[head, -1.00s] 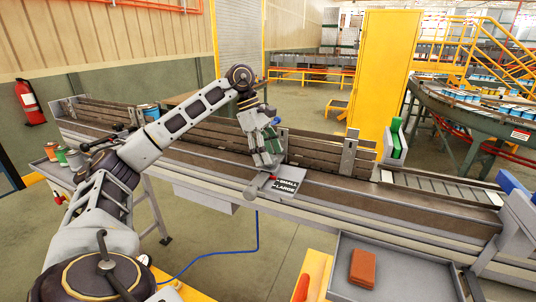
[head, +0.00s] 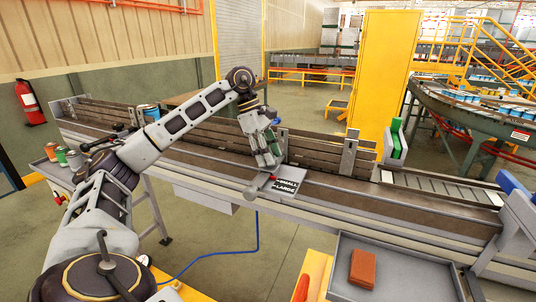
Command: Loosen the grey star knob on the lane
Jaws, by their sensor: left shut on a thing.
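A grey rod with a rounded end (head: 250,192) sticks out toward me from just below the fingertips. A small red pointer mark sits at the plate's upper left. I cannot tell how tight the knob is. My right gripper is not in view.
A grey tray (head: 405,275) with a brown block (head: 363,268) is at front right. Several cans (head: 74,159) stand at the left. A blue cable (head: 257,235) hangs below the lane.

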